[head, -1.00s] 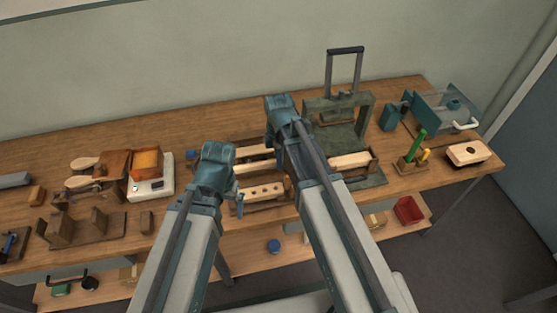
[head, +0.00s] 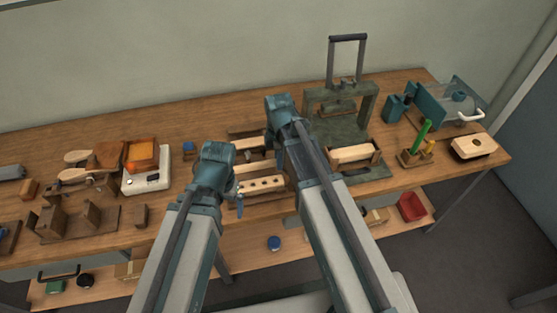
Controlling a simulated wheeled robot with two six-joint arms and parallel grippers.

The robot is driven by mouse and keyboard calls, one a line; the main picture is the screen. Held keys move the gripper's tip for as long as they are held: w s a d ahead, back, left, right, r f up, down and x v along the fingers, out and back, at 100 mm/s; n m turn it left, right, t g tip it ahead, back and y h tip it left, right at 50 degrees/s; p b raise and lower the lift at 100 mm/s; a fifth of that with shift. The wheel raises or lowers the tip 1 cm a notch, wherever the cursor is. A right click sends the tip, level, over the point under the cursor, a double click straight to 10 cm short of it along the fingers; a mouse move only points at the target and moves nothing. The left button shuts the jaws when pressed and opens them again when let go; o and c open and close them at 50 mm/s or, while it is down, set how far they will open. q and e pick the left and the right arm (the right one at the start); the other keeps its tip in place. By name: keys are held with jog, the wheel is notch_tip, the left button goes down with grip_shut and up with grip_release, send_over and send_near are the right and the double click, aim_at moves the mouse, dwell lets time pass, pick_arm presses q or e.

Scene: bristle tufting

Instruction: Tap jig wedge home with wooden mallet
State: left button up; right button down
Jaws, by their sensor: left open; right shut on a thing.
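My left gripper (head: 239,193) hangs, open, at the left end of a pale block with a row of holes (head: 264,184). I cannot tell whether it touches the block. My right gripper (head: 277,125) is above the middle of the bench, just right of the pale bars (head: 262,166). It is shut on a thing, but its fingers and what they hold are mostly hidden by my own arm. I cannot make out the mallet or the wedge. Another pale block (head: 352,153) sits in a dark wooden holder to the right of my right arm.
A green press frame (head: 369,105) with a tall handle stands behind the right block. A white scale with an orange tray (head: 143,157) and wooden fixtures (head: 91,216) are on the left. A clear-fronted teal machine (head: 430,102) and a holed block (head: 474,147) are on the right.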

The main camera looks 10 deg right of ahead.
jog(key=shift+r, duration=0.15)
notch_tip(320, 180, up, 4)
jog(key=p, duration=0.4)
jog(key=shift+r+p, duration=0.25)
jog(key=shift+p, duration=0.1)
jog(key=shift+f, duration=0.1)
jog(key=shift+f, duration=0.15)
jog(key=shift+a+f+b, duration=0.15)
jog(key=shift+f+b, duration=0.3)
jog(key=shift+b, duration=0.2)
jog(key=shift+a+f, duration=0.1)
jog(key=shift+f, duration=0.05)
